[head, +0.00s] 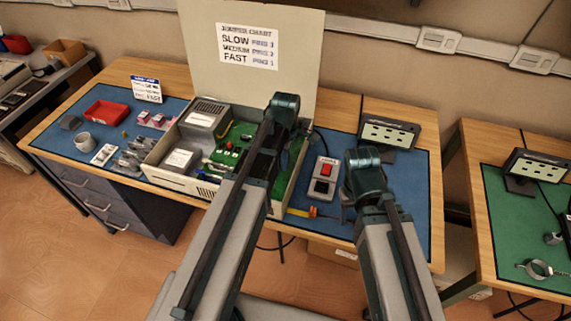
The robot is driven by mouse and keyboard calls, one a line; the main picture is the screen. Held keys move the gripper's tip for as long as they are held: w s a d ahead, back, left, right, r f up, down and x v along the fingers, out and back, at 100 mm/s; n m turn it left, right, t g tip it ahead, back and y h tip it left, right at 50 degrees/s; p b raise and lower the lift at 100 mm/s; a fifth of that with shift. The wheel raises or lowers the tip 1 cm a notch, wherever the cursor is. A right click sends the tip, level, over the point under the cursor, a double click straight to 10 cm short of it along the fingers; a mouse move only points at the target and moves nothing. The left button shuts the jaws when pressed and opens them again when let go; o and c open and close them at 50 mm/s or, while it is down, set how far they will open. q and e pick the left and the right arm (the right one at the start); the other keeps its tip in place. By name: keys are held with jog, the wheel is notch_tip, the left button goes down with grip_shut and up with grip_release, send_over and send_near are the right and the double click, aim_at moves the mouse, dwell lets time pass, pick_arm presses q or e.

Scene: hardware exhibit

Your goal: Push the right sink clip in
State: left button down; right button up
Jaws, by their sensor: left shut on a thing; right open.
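An open computer case (172,182) with its lid raised stands on the blue mat, with a green circuit board (232,148) inside. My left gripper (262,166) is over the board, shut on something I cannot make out. My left arm covers the middle of the board. I cannot make out the heat sink or its right clip. My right gripper (346,206) is open and empty, low over the mat to the right of the case.
A box with a red switch (325,172) lies between the case and my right gripper. A screwdriver (302,212) lies near the front edge. A display panel (388,134) stands behind. A red tray (107,112), a cup (83,141) and small parts are left.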

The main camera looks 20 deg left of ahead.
pick_arm(q)
jog(key=shift+a+r+p, duration=0.5)
jog(key=shift+a+r, duration=0.05)
jog(key=shift+a, duration=0.15)
pick_arm(e)
jog(key=shift+r, duration=0.55)
dwell(0.8)
pick_arm(q)
jog(key=c, duration=1.1)
grip_release()
notch_tip(320, 180, up, 7)
jog(key=p, duration=0.7)
jog(key=shift+d, duration=0.25)
pick_arm(e)
notch_tip(320, 180, up, 7)
